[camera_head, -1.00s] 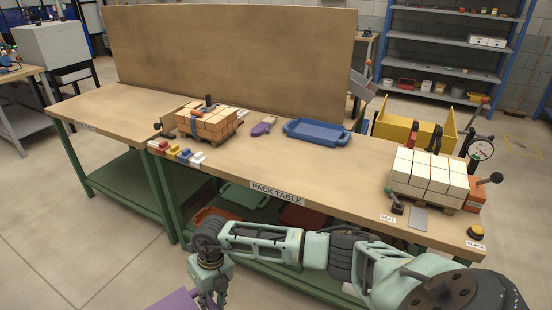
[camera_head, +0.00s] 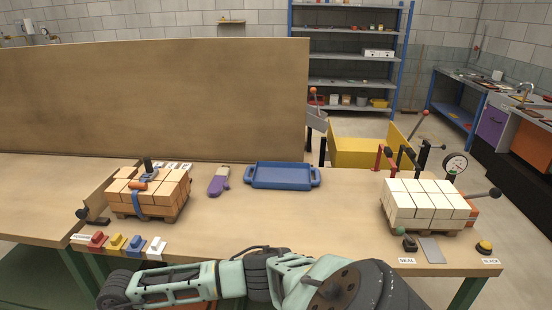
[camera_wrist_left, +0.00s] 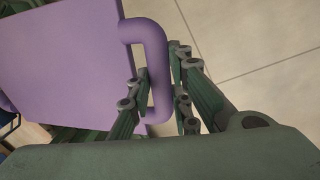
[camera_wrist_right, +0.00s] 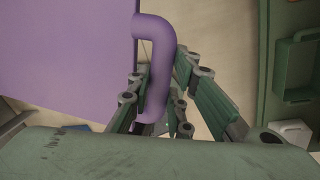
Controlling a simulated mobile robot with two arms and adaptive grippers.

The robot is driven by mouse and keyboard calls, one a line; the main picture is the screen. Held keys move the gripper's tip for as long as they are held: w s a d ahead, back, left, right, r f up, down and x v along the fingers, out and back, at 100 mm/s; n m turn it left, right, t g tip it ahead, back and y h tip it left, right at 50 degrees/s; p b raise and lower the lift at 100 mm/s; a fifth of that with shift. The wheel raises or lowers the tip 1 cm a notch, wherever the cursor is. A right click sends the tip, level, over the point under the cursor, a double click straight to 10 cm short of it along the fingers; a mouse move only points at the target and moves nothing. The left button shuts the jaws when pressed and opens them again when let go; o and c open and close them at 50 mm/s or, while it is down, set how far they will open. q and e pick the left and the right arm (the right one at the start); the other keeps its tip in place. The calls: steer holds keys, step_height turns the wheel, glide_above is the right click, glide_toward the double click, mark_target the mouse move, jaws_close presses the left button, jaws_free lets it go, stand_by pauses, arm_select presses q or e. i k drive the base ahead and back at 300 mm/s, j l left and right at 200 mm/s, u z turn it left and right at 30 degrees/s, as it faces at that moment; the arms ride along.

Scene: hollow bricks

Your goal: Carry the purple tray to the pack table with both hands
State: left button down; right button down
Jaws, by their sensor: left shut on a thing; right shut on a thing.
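The purple tray (camera_wrist_left: 60,60) shows in the left wrist view with its tubular handle (camera_wrist_left: 155,60) between the fingers of my left gripper (camera_wrist_left: 158,95), which is shut on it. In the right wrist view the purple tray (camera_wrist_right: 65,45) fills the upper left, and my right gripper (camera_wrist_right: 155,105) is shut on its other handle (camera_wrist_right: 157,75). The visible part of the tray is a flat purple surface. In the head view the tray and both grippers are out of sight. The pack table (camera_head: 330,225) lies ahead, beyond my arm.
A blue tray (camera_head: 282,176), a purple-and-grey mitt (camera_head: 218,182), a strapped orange brick stack (camera_head: 150,195) and a white brick stack (camera_head: 425,205) occupy the table. Coloured blocks (camera_head: 120,243) line its front left. The table's middle front is clear. A yellow bin (camera_head: 365,152) stands behind.

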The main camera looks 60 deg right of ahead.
mark_target(281, 225)
steer(key=i+z, duration=0.1)
steer(key=z, duration=0.25)
steer(key=i+z, duration=0.1)
steer(key=z, duration=0.25)
steer(key=i+j+z, duration=0.1)
steer(key=z, duration=0.25)
